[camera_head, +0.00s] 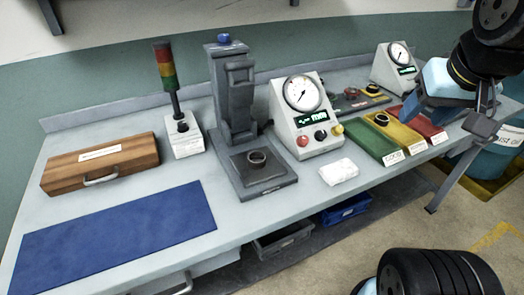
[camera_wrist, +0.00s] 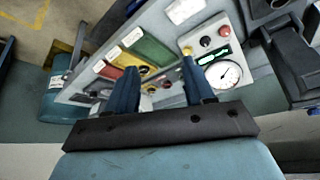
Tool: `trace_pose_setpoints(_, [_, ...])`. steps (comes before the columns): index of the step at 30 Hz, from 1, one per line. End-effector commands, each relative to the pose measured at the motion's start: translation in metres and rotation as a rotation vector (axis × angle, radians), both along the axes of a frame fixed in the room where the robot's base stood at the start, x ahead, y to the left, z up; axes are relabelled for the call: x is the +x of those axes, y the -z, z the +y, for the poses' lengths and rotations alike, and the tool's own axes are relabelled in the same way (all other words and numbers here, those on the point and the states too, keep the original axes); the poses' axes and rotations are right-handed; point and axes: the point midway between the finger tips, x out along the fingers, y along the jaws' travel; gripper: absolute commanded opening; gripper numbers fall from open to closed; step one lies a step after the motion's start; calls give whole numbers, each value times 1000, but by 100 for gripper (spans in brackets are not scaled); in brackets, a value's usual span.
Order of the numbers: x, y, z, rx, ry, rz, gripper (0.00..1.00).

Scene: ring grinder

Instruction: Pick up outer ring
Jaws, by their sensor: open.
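A dark ring (camera_head: 257,158) sits on the base of the grey press. Another dark ring (camera_head: 381,118) lies on the yellow tray (camera_head: 399,134). A ring-shaped part (camera_head: 372,88) is on the dark plate behind the trays. I cannot tell for sure which one is the outer ring. My gripper (camera_wrist: 160,62) is open and empty, its two blue fingers spread apart. In the wrist view, small dark round parts show between the fingers, partly hidden.
Green (camera_head: 370,141) and red (camera_head: 428,129) trays flank the yellow one. A gauge box (camera_head: 305,120) stands left of them, another (camera_head: 395,68) behind. The tall press (camera_head: 232,95), signal lamp (camera_head: 166,75), wooden case (camera_head: 100,165) and blue mat (camera_head: 115,232) are further left.

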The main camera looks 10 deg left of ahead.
Motion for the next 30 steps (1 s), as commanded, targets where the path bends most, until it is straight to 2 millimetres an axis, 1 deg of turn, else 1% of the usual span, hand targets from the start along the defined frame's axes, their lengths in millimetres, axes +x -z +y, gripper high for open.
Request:
trace_pose_setpoints(1, [2, 1, 2, -6, -16, 10, 58])
trace_pose_setpoints(3, [5, 4, 5, -27, -54, 36, 65])
trace_pose_setpoints(5, [10, 8, 16, -54, -99, 69, 70])
trace_pose_setpoints(9, [24, 21, 34, -149, -261, 166, 84])
trace_pose_setpoints(10, [27, 24, 39, -173, -299, 188, 85])
trace_pose_setpoints(14, [39, 37, 58, -282, -462, 278, 85])
trace_pose_setpoints(20, [56, 57, 93, -470, -712, 400, 85])
trace_pose_setpoints(26, [68, 77, 136, -679, -955, 500, 85])
trace_pose_setpoints(30, [73, 92, 170, -841, -1118, 557, 85])
